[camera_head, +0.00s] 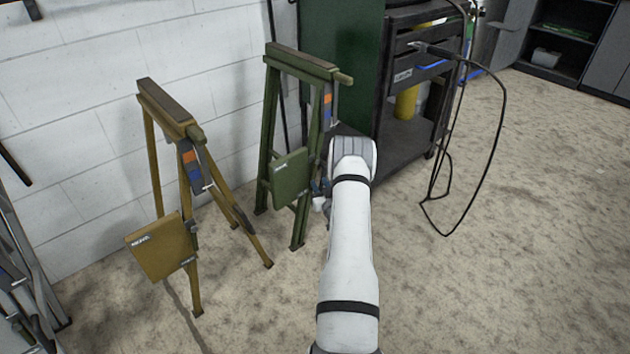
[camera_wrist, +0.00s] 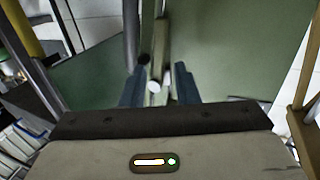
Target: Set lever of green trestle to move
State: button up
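The green trestle (camera_head: 300,62) stands upright by the white wall in the head view, with a green plate (camera_head: 290,178) low on its frame. An orange and blue marking (camera_head: 327,105) sits on its right side. My gripper (camera_wrist: 158,86) is by the trestle's right side, mostly hidden behind my arm in the head view. In the wrist view its two fingers are apart. A small part with a pale round end (camera_wrist: 154,87), probably the lever, shows between the fingers. I cannot tell whether they touch it. The lever's setting cannot be read.
A yellow trestle (camera_head: 172,108) stands to the left of the green one. A dark cart (camera_head: 407,130) stands behind to the right, with a looping black cable (camera_head: 503,120) beside it. The floor at the right is clear.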

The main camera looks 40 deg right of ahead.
aim_at(314, 174)
jog(key=b+x, duration=0.1)
jog(key=x, duration=0.4)
jog(key=shift+w, duration=0.1)
grip_shut()
